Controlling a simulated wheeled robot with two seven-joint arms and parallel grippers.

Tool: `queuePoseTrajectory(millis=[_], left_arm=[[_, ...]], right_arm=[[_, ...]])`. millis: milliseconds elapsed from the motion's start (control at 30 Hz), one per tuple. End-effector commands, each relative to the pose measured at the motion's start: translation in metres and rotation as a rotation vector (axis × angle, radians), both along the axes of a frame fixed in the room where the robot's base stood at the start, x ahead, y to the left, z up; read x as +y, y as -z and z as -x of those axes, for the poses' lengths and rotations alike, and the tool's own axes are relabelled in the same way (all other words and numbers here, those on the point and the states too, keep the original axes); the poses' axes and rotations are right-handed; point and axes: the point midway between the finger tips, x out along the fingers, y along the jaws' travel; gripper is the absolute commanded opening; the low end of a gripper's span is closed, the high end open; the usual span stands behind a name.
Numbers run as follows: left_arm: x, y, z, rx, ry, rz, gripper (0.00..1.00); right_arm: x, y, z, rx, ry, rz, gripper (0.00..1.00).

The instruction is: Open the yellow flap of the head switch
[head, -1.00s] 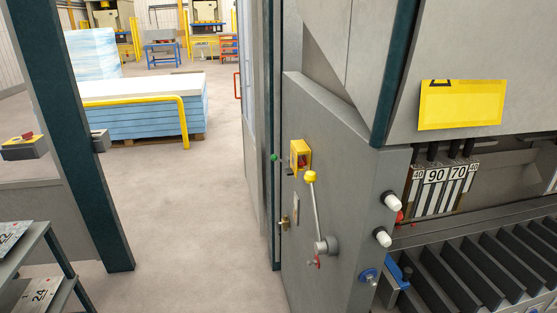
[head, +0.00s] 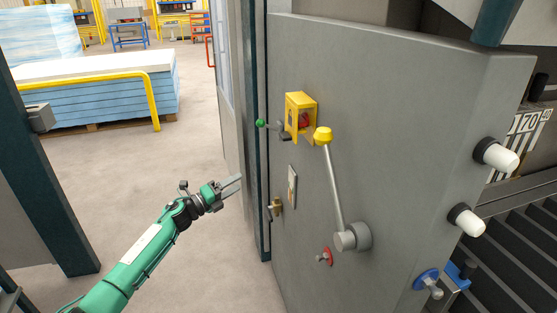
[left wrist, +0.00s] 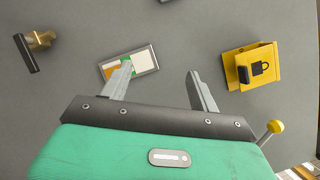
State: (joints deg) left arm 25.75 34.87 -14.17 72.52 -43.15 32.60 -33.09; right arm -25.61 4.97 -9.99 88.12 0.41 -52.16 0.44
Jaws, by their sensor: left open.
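The head switch (head: 293,107) is a yellow box on the grey machine panel, with a red part showing inside its frame in the head view. In the left wrist view its yellow flap (left wrist: 262,83) bears a black padlock mark and has a dark tab beside it. I cannot tell exactly how far the flap stands from its closed position. My left gripper (head: 234,185) is open and empty, below and to the left of the switch, apart from it. In the left wrist view the open fingers (left wrist: 162,72) point at the panel, with the switch to their right. My right gripper is not in view.
A lever with a yellow knob (head: 323,134) rises close beside the switch. A small plate (left wrist: 142,61) and a brass latch (left wrist: 38,42) are also on the panel. Open floor (head: 190,150) lies left.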

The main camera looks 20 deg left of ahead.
Motion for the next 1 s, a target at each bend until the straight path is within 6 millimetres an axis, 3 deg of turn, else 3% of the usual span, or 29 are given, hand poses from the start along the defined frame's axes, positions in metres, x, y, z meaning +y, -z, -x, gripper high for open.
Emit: queuePoseTrajectory(millis=[33, 133, 200, 333, 567, 767, 1000], left_arm=[[-0.004, -0.034, 0.0, -0.132, 0.057, -0.135, 0.62], [-0.016, -0.099, 0.014, -0.344, 0.15, -0.383, 0.62], [-0.023, -0.131, 0.027, -0.463, 0.194, -0.537, 0.62], [-0.03, -0.167, 0.049, -0.61, 0.247, -0.748, 0.62], [-0.038, -0.188, 0.06, -0.692, 0.275, -0.876, 0.62], [-0.064, -0.191, 0.042, -0.693, 0.275, -0.872, 0.62], [-0.107, -0.19, 0.013, -0.691, 0.275, -0.871, 0.62]], right_arm=[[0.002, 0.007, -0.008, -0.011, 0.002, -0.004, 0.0], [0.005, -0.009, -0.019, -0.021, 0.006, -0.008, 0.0], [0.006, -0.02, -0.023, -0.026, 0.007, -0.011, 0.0], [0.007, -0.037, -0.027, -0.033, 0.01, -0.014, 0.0], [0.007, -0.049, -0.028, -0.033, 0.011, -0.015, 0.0], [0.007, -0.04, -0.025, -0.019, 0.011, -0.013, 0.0], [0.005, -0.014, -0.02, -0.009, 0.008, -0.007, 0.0]])
